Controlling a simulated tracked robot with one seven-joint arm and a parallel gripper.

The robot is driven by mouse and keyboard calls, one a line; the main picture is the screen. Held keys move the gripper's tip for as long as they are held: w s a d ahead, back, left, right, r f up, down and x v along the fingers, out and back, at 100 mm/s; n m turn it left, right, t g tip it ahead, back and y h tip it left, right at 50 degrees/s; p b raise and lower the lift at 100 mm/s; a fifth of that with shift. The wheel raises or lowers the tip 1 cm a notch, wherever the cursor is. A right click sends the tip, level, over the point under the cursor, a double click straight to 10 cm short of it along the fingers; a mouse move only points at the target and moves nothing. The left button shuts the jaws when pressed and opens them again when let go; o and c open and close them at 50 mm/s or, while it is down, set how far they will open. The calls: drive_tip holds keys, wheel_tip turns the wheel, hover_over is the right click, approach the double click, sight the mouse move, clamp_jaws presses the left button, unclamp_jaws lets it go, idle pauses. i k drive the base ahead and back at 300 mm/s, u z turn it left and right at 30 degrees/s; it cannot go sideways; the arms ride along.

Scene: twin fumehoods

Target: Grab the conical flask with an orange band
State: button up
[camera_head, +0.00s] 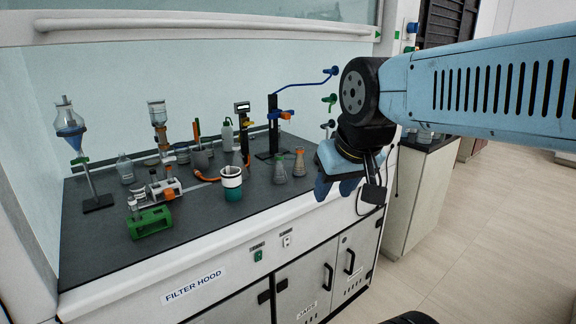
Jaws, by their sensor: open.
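A small conical flask with an orange band (300,163) stands upright near the front right of the dark bench top (120,220). A second conical flask with a green band (279,170) stands close on its left. My gripper (335,190) hangs from the arm at the right, over the bench's front right edge. It is open with nothing seen between its blue fingers, which point downward. It is to the right of the orange-banded flask and apart from it in the picture. Both flasks show almost whole.
A separatory funnel on a stand (70,130) is at far left. The raised sash (210,24) spans the top.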

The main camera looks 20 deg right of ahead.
sight(300, 170)
drive_tip(key=i, duration=0.85)
drive_tip(key=z, duration=0.05)
